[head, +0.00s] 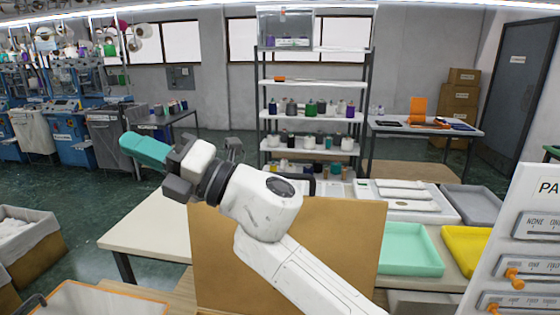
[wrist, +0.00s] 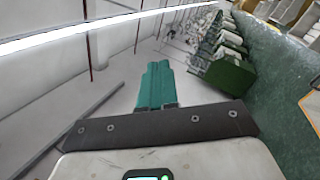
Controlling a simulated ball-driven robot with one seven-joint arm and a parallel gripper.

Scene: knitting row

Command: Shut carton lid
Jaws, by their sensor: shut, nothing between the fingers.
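A flat brown cardboard panel (head: 340,235), which looks like the raised carton lid, stands upright in the lower middle of the head view. The carton body below it is mostly out of the picture, and my arm covers part of the panel. My gripper (head: 140,148) has teal fingers and is shut and empty. It is up in the air to the left of the panel's top edge, pointing left, and does not appear to touch it. The shut fingers (wrist: 156,85) also show in the wrist view, where no carton is visible.
A pale table (head: 150,235) stands left of the panel. A mint tray (head: 410,250) and a yellow tray (head: 467,250) lie to its right. A white panel with orange knobs (head: 525,240) is at far right. Open floor (head: 75,185) lies to the left.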

